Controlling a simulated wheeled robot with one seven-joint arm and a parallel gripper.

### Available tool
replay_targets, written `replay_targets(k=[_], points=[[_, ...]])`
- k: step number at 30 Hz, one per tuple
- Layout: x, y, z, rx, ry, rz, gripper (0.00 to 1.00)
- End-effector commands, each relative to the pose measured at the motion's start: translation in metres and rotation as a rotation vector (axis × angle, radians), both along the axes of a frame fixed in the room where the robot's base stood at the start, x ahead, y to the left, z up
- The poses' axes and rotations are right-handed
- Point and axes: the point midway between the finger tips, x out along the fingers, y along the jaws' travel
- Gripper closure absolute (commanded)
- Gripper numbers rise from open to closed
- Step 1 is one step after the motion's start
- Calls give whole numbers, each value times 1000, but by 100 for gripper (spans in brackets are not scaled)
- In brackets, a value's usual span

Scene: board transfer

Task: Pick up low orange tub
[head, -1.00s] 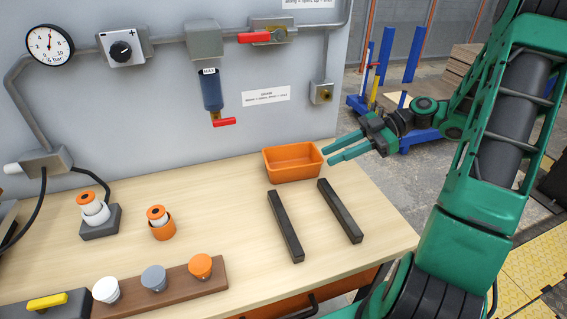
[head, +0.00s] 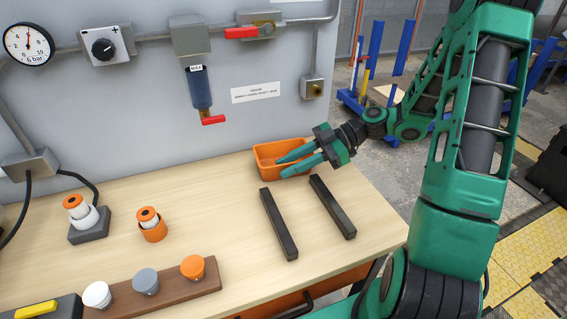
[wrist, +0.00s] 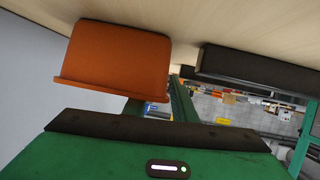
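The low orange tub (head: 263,163) sits at the back right of the wooden bench, against the grey panel. In the wrist view the tub (wrist: 118,58) shows large at the upper left. My gripper (head: 280,167) has two green fingers, spread apart with a gap between them. In the head view they reach in from the right and overlap the tub's front and right part. The gripper looks open and empty. Whether a finger touches the tub I cannot tell.
Two dark bars (head: 278,224) (head: 332,206) lie on the bench in front of the tub. Orange-capped items (head: 152,224) (head: 79,213) and a wooden strip with several knobs (head: 194,267) stand to the left. A valve with a red handle (head: 213,120) hangs on the panel.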

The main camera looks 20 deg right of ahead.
Motion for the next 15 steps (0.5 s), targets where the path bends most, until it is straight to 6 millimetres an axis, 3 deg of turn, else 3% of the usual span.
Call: replay_targets(k=[8, 11, 15], points=[[1, 3, -1, 0, -1, -1, 76], [1, 3, -1, 0, 0, -1, 97], [0, 3, -1, 0, 0, -1, 100]])
